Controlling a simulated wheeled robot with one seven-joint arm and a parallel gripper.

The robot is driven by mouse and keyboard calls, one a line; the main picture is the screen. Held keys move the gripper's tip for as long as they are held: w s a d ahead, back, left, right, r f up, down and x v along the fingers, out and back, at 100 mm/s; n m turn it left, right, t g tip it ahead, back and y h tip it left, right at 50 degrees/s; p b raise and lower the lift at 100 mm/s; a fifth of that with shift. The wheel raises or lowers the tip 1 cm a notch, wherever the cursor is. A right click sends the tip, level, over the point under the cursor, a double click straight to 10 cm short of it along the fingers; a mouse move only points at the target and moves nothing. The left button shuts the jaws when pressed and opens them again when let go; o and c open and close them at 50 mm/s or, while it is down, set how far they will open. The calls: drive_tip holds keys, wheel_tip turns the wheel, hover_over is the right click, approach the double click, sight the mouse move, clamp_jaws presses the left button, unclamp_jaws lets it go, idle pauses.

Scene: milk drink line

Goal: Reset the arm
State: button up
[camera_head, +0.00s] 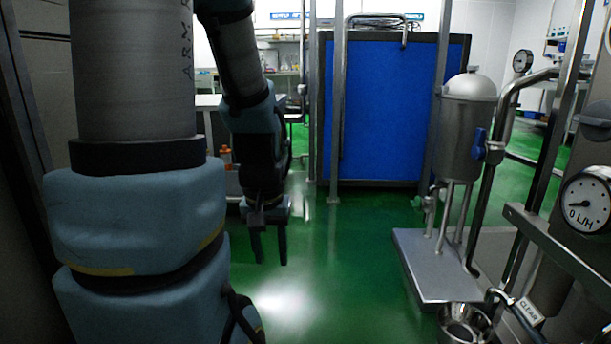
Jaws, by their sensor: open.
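My arm (140,230) fills the left of the head view, with its large grey and blue links close to the camera. The far part of the arm hangs down behind them. My gripper (270,254) points down at the end of the arm, left of the picture's middle. Its two dark fingers are apart, with green floor showing between them. Nothing is between the fingers. Parts of the arm hide one another, and the near links hide the scene at left.
A blue panel (385,110) in a dark frame stands behind the gripper to the right. A steel tank (465,125) stands over a metal platform (425,265) at right. A metal bowl (465,323) and a round gauge (586,203) are at lower right. Green floor (350,270) is clear mid-picture.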

wheel_tip(320, 180, up, 36)
drive_tip(key=p, duration=3.4)
drive_tip(key=shift+r+p, duration=0.15)
drive_tip(key=shift+p, duration=0.15)
